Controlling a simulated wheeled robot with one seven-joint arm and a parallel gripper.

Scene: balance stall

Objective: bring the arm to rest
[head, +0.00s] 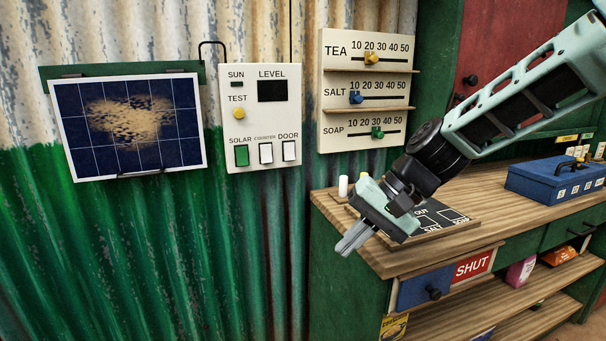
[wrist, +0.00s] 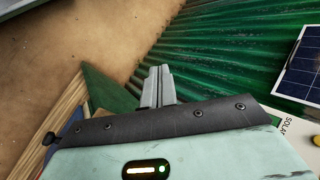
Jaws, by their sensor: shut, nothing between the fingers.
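My gripper (head: 354,238) is shut and empty. In the head view my arm reaches in from the upper right, and the gripper points down and left in front of the left end of the wooden counter (head: 378,259). In the wrist view the shut fingers (wrist: 158,87) show with nothing between them, with the green corrugated wall and brown ground behind.
A solar panel (head: 128,126) with a sandy patch hangs on the corrugated wall. Beside it are a switch box (head: 262,155) and a slider board (head: 330,95). A blue box (head: 540,182) stands on the counter. A drawer (head: 425,287) is below. Space left of the counter looks free.

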